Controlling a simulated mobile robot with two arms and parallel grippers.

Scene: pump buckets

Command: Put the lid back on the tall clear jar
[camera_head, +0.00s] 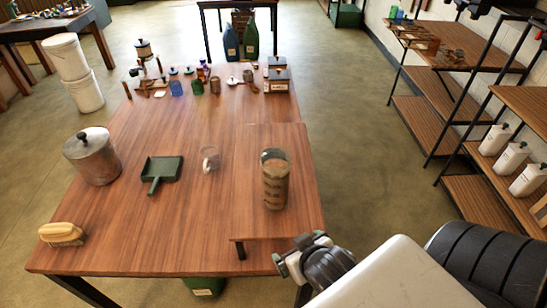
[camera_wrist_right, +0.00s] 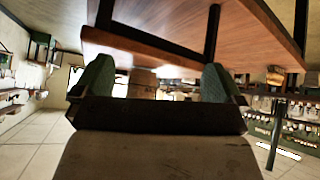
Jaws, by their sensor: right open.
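The tall clear jar (camera_head: 275,182) stands upright on the raised right part of the wooden table, with layered brown contents. Its top looks open. I cannot pick out its lid for certain; a small clear glass piece (camera_head: 210,158), perhaps a mug, stands to the jar's left. My right gripper (camera_head: 301,250) is open and empty, just off the table's front right corner and nearer than the jar. In the right wrist view my gripper's two green-grey fingers (camera_wrist_right: 156,80) are spread apart, with the table's edge above. My left gripper is not in view.
On the wooden table (camera_head: 210,225) are a lidded metal pot (camera_head: 92,160), a green dustpan (camera_head: 161,170) and a brush (camera_head: 62,234). Several small jars and boxes crowd the far end. White buckets (camera_head: 75,72) are stacked at left; shelves (camera_head: 465,120) stand at right.

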